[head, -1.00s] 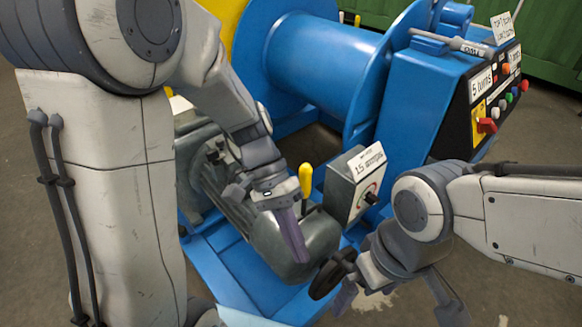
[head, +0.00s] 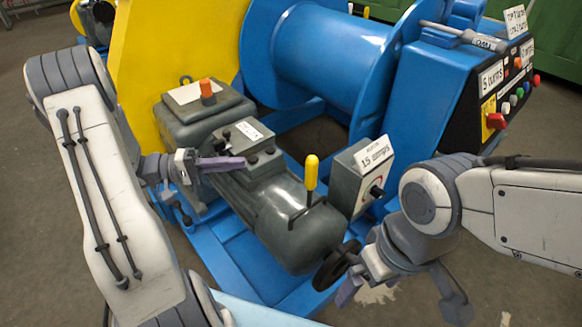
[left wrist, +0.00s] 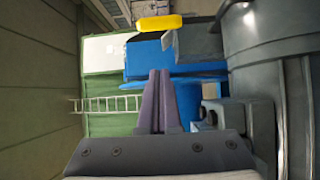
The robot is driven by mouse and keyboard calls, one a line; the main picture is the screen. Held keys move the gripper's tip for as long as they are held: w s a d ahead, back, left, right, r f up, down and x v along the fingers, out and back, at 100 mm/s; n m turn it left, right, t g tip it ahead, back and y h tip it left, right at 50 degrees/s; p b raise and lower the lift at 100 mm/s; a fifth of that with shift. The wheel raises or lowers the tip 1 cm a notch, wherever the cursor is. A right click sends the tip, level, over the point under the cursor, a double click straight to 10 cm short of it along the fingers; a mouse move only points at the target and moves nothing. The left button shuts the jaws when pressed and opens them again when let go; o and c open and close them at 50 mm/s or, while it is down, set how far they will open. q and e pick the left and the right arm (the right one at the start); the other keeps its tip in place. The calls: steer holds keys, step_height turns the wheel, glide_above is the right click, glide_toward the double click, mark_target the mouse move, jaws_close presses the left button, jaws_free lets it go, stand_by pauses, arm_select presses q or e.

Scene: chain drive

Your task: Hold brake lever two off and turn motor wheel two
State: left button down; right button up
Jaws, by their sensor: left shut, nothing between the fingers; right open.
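A brake lever with a yellow handle (head: 312,173) stands upright on the near end of the grey motor (head: 285,215); a yellow bar, likely the same handle, shows in the left wrist view (left wrist: 160,22). No number is readable on it. A black motor wheel (head: 336,268) sits at the motor's near end, partly hidden by my right gripper. My left gripper (head: 242,163) is shut and empty, left of the lever and apart from it; its closed fingers show in the left wrist view (left wrist: 160,95). My right gripper (head: 402,298) is open beside the wheel; I cannot tell whether they touch.
A grey box with a dial and label (head: 362,178) stands right of the lever. A grey housing with an orange knob (head: 207,92) stands behind my left gripper. The blue drum (head: 325,55) and control panel (head: 500,95) lie beyond. Bare blue frame (head: 235,258) shows below the motor.

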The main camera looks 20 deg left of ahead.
mark_target(310, 186)
arm_select(q)
steer(key=s+d+x, duration=0.1)
steer(key=s+x, duration=0.1)
steer(key=x, duration=1)
steer(key=shift+s+d, duration=0.25)
steer(key=shift+d, duration=0.2)
steer(key=s+d+m, duration=0.1)
steer(key=s+d, duration=0.3)
steer(key=d, duration=0.2)
steer(key=shift+y, duration=0.4)
steer(key=shift+s+d+r+g, duration=0.1)
steer(key=shift+g, duration=0.2)
